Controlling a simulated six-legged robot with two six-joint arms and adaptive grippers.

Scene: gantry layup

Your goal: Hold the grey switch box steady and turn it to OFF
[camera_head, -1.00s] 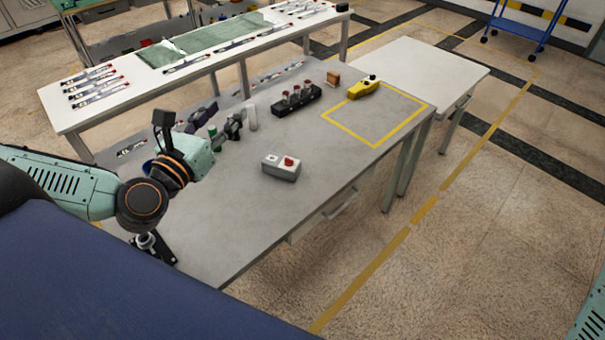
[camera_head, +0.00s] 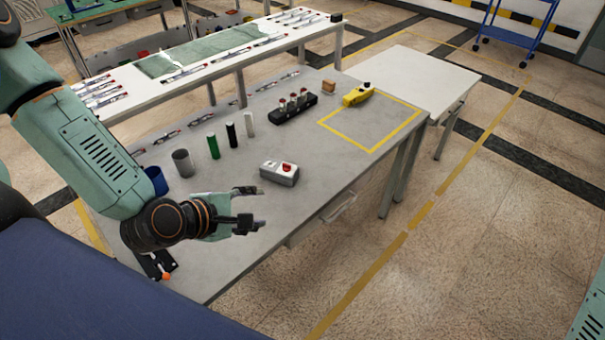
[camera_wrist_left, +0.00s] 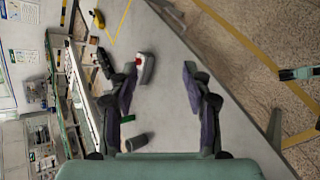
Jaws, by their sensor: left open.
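The grey switch box (camera_head: 279,174) sits on the grey table. It has a red knob (camera_head: 286,167) on its top face, and I cannot read which way the knob is set. My left gripper (camera_head: 254,207) is open and empty, just in front and to the left of the box, apart from it. In the left wrist view the box (camera_wrist_left: 145,69) shows ahead of and between the two open fingers (camera_wrist_left: 159,90), nearer the left one. My right gripper is out of view; only a piece of a green arm shows at the right edge of the head view.
A grey cup (camera_head: 183,163), a blue cup (camera_head: 156,181) and a green cylinder (camera_head: 213,146) stand left of the box. A black rack (camera_head: 293,108) and a yellow tool (camera_head: 358,95) lie farther back. The table right of the box is clear.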

